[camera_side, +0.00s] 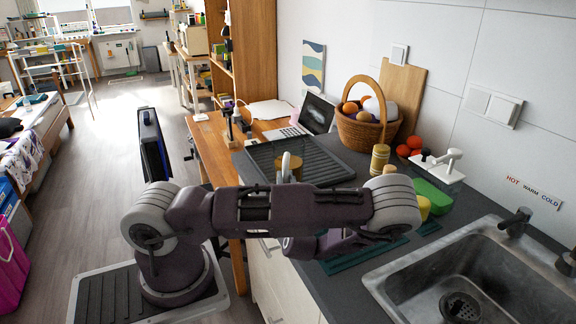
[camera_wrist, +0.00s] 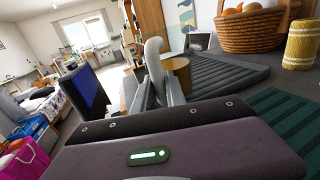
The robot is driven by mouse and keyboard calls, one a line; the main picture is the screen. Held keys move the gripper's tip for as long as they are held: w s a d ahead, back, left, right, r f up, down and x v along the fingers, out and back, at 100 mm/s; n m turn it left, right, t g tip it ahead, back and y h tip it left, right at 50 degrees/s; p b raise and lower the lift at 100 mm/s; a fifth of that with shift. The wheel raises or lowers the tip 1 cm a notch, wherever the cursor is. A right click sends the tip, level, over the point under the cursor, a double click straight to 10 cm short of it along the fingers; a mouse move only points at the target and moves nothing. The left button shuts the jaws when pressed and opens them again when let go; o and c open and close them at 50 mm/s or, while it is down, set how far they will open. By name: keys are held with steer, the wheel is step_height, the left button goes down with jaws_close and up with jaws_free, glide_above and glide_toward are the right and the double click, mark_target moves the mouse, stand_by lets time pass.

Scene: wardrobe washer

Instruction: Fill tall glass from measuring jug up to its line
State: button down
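A pale grey curved handle (camera_wrist: 153,60) stands up in front of my gripper (camera_wrist: 157,88) in the wrist view. The fingers lie on either side of its lower part; whether they press on it is unclear. In the side view the handle (camera_side: 284,166) and brown cylinder (camera_side: 294,168) show above my arm, by the black ribbed drainer. My fingers are hidden there behind my arm. I cannot make out the tall glass.
The black drainer (camera_side: 325,168) lies on the dark counter. A wicker basket (camera_side: 365,136), yellow cylinder (camera_side: 379,160), green sponge-like block (camera_side: 433,198) and red balls (camera_side: 410,148) stand along the wall. A teal mat (camera_side: 345,264) lies beside the sink (camera_side: 402,285).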

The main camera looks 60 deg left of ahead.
mark_target(286, 163)
steer(key=shift+r, duration=2.55)
steer(key=shift+r, duration=0.2)
step_height(286, 163, up, 12)
steer(key=w+d+r, duration=0.4)
steer(key=w+d, duration=0.3)
steer(key=d, duration=0.3)
steer(key=s+d+f+n+g, duration=0.1)
steer(key=d+f+g, duration=0.1)
steer(key=d, duration=0.6)
steer(key=s+d+f+n+g+y, duration=0.1)
steer(key=s+d+n+g, duration=0.15)
steer(key=d, duration=0.45)
steer(key=s+d+f+n+g, duration=0.1)
steer(key=d+f+g, duration=0.1)
steer(key=d, duration=0.6)
steer(key=shift+g, duration=0.25)
steer(key=f, duration=0.4)
steer(key=shift+w+a+f, duration=0.1)
steer(key=shift+w+f, duration=0.1)
steer(key=shift+f, duration=0.05)
